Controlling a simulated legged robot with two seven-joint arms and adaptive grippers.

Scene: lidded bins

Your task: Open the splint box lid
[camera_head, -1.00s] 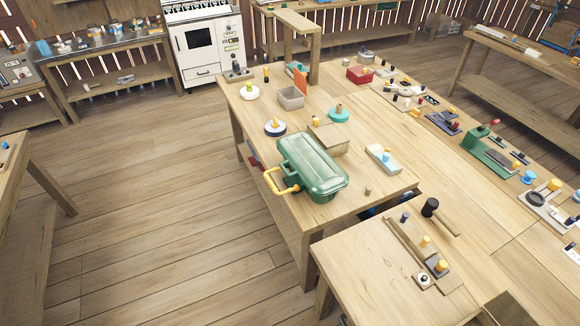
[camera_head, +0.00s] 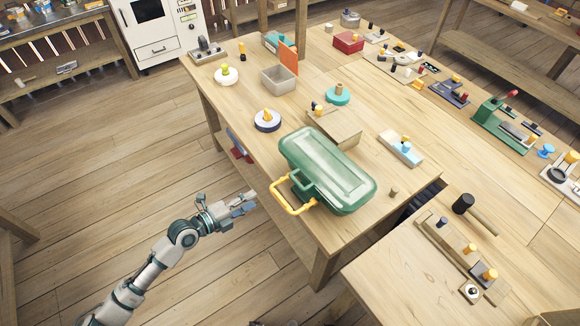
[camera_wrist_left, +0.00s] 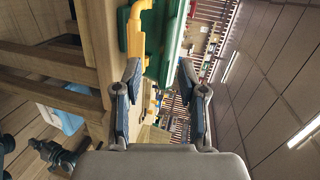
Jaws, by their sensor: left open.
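The splint box is a green case (camera_head: 326,168) with a ribbed lid, lying shut near the front edge of the wooden table. Its yellow handle (camera_head: 291,208) sticks out over the table edge on the near left side. My left gripper (camera_head: 250,203) is open and empty, beside the table edge and just left of the handle, apart from it. In the left wrist view the open left gripper (camera_wrist_left: 158,84) faces the yellow handle (camera_wrist_left: 137,30) and the green case (camera_wrist_left: 165,40). My right gripper is not in view.
The wooden table (camera_head: 290,235) has a low brown box (camera_head: 334,130) behind the case and a blue-white block (camera_head: 401,148) to its right. A round dark-rimmed item (camera_head: 267,120) stands to the left. A lower table (camera_head: 400,270) with a black mallet (camera_head: 464,204) is at the right.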

